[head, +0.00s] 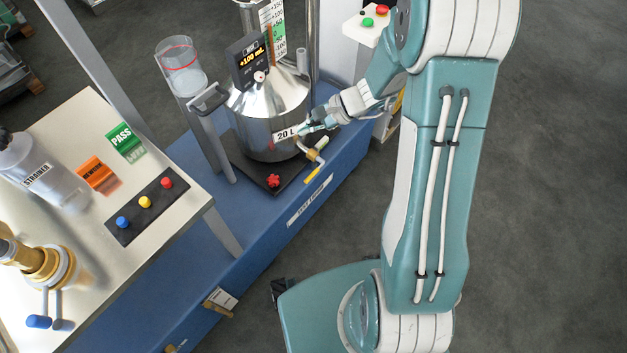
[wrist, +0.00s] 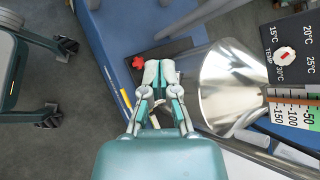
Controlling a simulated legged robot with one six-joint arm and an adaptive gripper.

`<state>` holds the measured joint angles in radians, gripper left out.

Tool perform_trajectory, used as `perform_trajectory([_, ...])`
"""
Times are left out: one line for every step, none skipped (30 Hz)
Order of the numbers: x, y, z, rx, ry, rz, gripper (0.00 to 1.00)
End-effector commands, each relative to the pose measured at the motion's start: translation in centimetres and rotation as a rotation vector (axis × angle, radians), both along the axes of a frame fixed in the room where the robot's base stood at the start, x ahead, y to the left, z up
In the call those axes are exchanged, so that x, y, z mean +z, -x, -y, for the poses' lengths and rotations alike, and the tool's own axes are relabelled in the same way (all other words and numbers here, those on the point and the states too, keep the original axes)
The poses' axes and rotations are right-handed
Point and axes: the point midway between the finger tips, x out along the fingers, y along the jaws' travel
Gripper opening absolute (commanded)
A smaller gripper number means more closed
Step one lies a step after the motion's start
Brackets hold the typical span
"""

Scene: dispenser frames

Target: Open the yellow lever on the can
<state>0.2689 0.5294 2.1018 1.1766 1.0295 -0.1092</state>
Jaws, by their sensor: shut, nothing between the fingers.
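The can (head: 268,112) is a shiny metal vessel with a conical top and a "20 L" label. It stands on a dark base plate and also shows in the wrist view (wrist: 222,88). At its lower right a bent outlet carries a yellow lever (head: 312,176), slanting down over the bench edge; a second yellow piece (head: 322,143) sits higher. My gripper (head: 303,130) is shut and empty close to the can's right side, above the lever. In the wrist view, my gripper (wrist: 159,70) has its fingertips together; a yellow strip (wrist: 126,98) lies left of them.
A red knob (head: 273,181) sits on the base plate's front corner. A white table (head: 185,215) with buttons is at left. Open floor lies at right.

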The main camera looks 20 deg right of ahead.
Motion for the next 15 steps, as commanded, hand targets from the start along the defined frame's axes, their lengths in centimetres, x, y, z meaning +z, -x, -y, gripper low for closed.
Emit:
perform_trajectory([-2.0, -0.6, 0.4, -0.052, -0.039, -0.037, 0.0])
perform_trajectory([-3.0, -1.1, 0.7, -0.085, -0.061, -0.053, 0.0])
perform_trajectory([-4.3, -1.6, 1.0, -0.127, -0.09, -0.075, 0.0])
perform_trajectory([-5.3, -1.9, 1.2, -0.16, -0.112, -0.09, 0.0])
perform_trajectory([-6.3, -2.3, 1.5, -0.193, -0.132, -0.106, 0.0])
perform_trajectory([-7.8, -2.6, 1.9, -0.238, -0.158, -0.128, 0.0])
perform_trajectory([-9.0, -2.9, 2.2, -0.273, -0.177, -0.143, 0.0])
perform_trajectory([-10.1, -3.1, 2.5, -0.307, -0.196, -0.159, 0.0])
perform_trajectory([-11.6, -3.4, 3.0, -0.354, -0.22, -0.179, 0.0])
perform_trajectory([-12.8, -3.6, 3.3, -0.389, -0.238, -0.194, 0.0])
perform_trajectory([-14.0, -3.7, 3.7, -0.425, -0.255, -0.209, 0.0])
perform_trajectory([-15.7, -3.7, 4.1, -0.473, -0.277, -0.23, 0.0])
perform_trajectory([-16.9, -3.8, 4.4, -0.51, -0.293, -0.244, 0.0])
perform_trajectory([-18.2, -3.7, 4.8, -0.547, -0.307, -0.259, 0.0])
perform_trajectory([-19.9, -3.6, 5.3, -0.596, -0.325, -0.279, 0.0])
